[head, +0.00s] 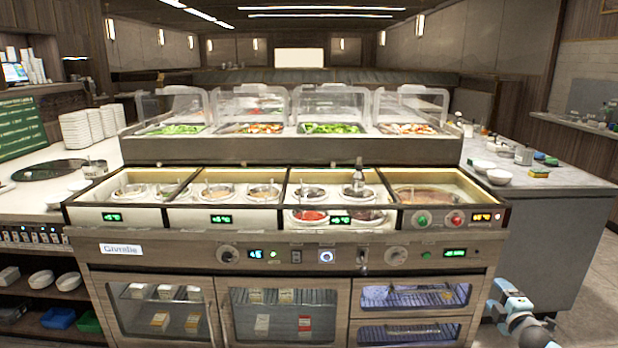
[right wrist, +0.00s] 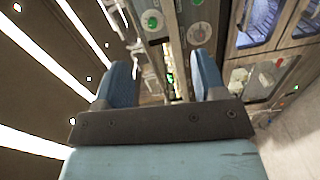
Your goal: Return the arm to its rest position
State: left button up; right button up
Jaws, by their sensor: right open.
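My right arm (head: 518,312) shows at the lower right of the head view, beside the front right corner of the counter. In the right wrist view my right gripper (right wrist: 163,80) has its two blue fingers apart, with nothing between them. The view past the fingers is tilted and shows the counter's front (right wrist: 185,60) with its green display and knobs. My left gripper is in neither view.
Clear lids (head: 330,103) cover salad trays behind. A grey side counter (head: 570,190) stands at the right. Open floor (head: 590,290) lies at the far right.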

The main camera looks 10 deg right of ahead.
jog(key=s+a+f+m+g+y, duration=0.2)
jog(key=s+a+f, duration=0.3)
jog(key=s+a, duration=0.4)
jog(key=s+a+f+m+g+y, duration=0.15)
jog(key=s+a+f, duration=0.4)
jog(key=a, duration=0.65)
jog(key=s+a+m+g+y, duration=0.3)
jog(key=s+a+g+y, duration=0.1)
jog(key=s+a, duration=1.2)
jog(key=w+a+r+m+t, duration=0.1)
jog(key=a+r+m+t, duration=0.1)
jog(key=a+m, duration=0.5)
pick_arm(q)
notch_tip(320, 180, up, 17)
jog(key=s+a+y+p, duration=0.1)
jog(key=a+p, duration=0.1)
jog(key=p, duration=2.4)
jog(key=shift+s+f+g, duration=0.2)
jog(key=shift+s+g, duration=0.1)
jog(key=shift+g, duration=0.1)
pick_arm(e)
notch_tip(320, 180, up, 17)
jog(key=s+n, duration=0.1)
jog(key=shift+s+d+f+n+g+h, duration=0.2)
jog(key=shift+d+n+g+h, duration=0.15)
jog(key=shift+d, duration=0.05)
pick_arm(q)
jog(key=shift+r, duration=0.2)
